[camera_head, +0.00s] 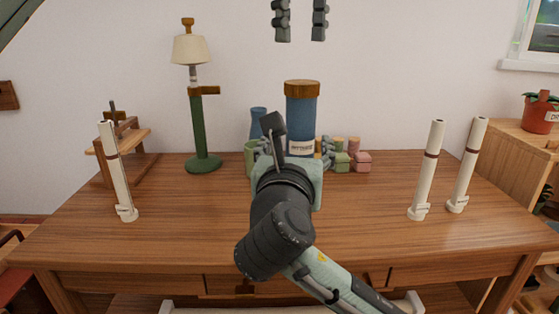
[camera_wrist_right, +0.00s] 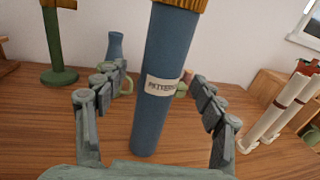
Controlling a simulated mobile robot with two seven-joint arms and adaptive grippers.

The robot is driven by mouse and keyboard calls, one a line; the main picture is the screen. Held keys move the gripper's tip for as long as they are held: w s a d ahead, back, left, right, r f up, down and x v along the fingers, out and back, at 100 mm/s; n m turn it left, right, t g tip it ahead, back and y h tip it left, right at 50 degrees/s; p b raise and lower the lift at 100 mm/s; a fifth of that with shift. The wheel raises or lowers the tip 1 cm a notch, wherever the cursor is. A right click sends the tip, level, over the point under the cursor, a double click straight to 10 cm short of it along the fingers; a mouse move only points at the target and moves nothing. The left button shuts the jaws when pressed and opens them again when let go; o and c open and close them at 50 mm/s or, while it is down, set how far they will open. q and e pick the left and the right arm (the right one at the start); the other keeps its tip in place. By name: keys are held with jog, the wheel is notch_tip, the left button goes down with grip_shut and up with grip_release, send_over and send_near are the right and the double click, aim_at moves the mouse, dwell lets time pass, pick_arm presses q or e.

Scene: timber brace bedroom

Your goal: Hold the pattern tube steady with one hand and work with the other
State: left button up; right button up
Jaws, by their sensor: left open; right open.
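The pattern tube (camera_head: 301,112) is a tall blue cylinder with a brown cap and a pale label. It stands upright near the back of the table, its lower part hidden by my right arm. It also shows in the right wrist view (camera_wrist_right: 168,48). My right gripper (camera_head: 298,152) is open low at the tube, with its fingers on either side. In the right wrist view the gripper (camera_wrist_right: 159,82) shows gaps between both fingers and the tube. My left gripper (camera_head: 300,22) is open and empty, high above the tube, with only its fingers showing.
A green lamp (camera_head: 198,125) stands left of the tube. A blue bottle (camera_wrist_right: 115,46) and small pink and green pieces (camera_head: 352,160) are close to the tube. White posts stand at the table's left (camera_head: 118,175) and right (camera_head: 427,170). The wooden tabletop (camera_head: 180,225) is clear at front left.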

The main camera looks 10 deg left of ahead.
jog(key=w, duration=0.7)
jog(key=shift+w+a, duration=0.15)
jog(key=shift+w, duration=0.25)
jog(key=shift+c, duration=0.2)
grip_shut()
dwell(0.5)
